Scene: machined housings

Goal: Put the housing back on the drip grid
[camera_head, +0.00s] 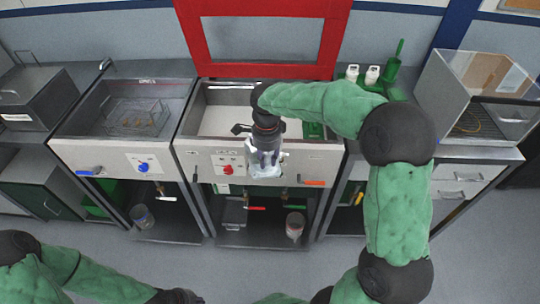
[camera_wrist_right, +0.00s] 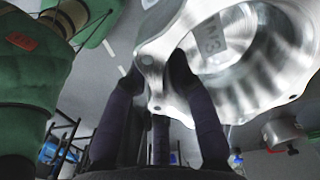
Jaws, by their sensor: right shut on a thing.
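The housing (camera_head: 265,163) is a shiny silver machined part in my right gripper (camera_head: 265,148), held in front of the middle sink's front panel. In the right wrist view the housing (camera_wrist_right: 240,65) fills the upper right, with a round bore, a flange and a small label. The right gripper's dark fingers (camera_wrist_right: 165,80) are shut on its flange edge. My left gripper (camera_head: 180,297) shows only as a dark end at the bottom edge; its jaws are unclear. I cannot tell for sure which thing is the drip grid; a wire rack (camera_head: 137,117) stands in the left basin.
The middle basin (camera_head: 215,122) has a pale, mostly clear floor, with a green item at its right. A red frame (camera_head: 265,72) rises behind it. White bottles (camera_head: 372,75) stand behind to the right, near a clear-walled box (camera_head: 440,90). Taps and coloured handles line the sink fronts.

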